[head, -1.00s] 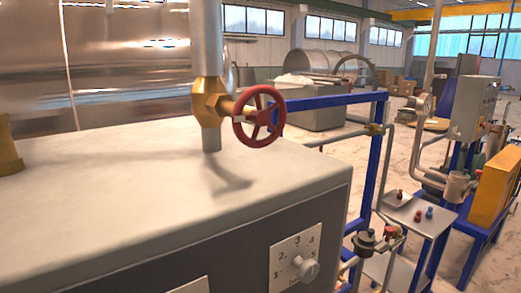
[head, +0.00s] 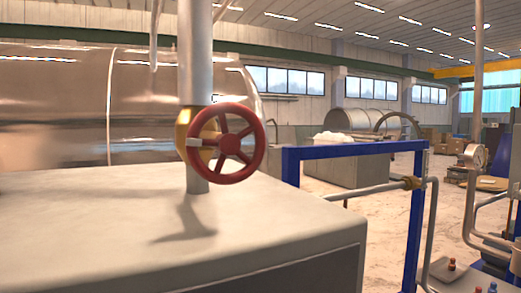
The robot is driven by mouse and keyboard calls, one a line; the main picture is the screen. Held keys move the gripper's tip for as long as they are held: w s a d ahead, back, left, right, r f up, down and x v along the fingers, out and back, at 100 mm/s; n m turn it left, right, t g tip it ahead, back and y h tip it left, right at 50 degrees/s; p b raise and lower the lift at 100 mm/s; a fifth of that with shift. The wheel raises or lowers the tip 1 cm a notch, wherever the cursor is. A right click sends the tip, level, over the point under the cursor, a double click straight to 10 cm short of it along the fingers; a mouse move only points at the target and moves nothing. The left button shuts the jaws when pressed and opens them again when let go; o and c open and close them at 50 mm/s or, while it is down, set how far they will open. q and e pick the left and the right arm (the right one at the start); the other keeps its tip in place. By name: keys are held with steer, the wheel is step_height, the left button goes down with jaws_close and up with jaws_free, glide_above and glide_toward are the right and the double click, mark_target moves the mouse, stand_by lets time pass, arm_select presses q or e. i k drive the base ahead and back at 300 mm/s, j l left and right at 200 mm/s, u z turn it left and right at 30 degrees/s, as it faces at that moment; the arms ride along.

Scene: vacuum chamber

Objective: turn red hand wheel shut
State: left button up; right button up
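The red hand wheel (head: 258,155) faces me near the middle of the head view. It sits on a brass valve body (head: 183,128) on a vertical grey pipe (head: 195,60). The pipe goes down into the pale top of a cabinet (head: 110,220), and a shadow lies on that top below the wheel. Nothing touches the wheel. The turn position of the valve cannot be told from this view. Neither of my grippers is in view.
A blue frame (head: 345,151) with a grey pipe (head: 365,188) stands right of the cabinet. A large shiny metal vessel (head: 60,100) fills the back left. A pressure gauge (head: 477,156) is at the right. The space in front of the wheel looks clear.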

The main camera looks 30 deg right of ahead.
mark_target(227, 144)
steer(key=l+u, duration=0.35)
steer(key=l, duration=0.9)
steer(key=k, duration=0.05)
